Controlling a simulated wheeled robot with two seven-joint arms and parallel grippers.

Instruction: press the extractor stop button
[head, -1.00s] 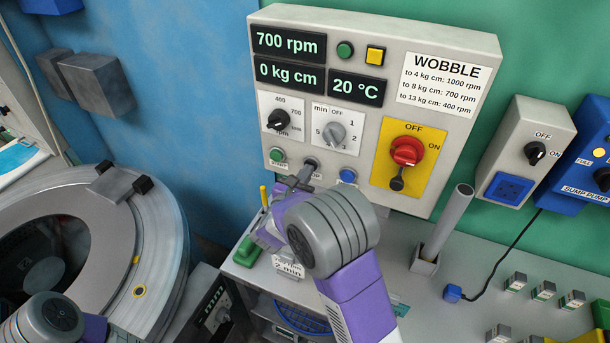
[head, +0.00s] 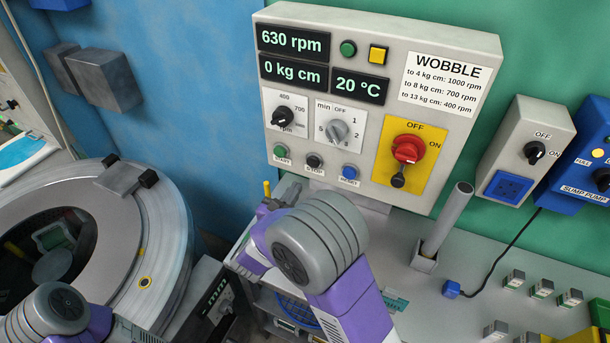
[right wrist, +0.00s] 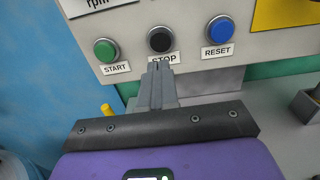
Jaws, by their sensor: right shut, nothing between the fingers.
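The black stop button (head: 314,161) sits low on the grey control panel (head: 385,130), between the green start button (head: 280,152) and the blue reset button (head: 349,172). In the right wrist view the stop button (right wrist: 160,40) is black in a metal ring, with a STOP label partly covered by my fingertips. My right gripper (right wrist: 158,68) is shut and empty, just below the button and apart from it in the picture.
The panel displays (head: 293,42) read 630 rpm, 0 kg cm and 20 °C. A red switch (head: 408,150) on a yellow plate is to the right. A grey tube (head: 447,220) stands on the bench right of my arm. The round drum machine (head: 150,235) is at left.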

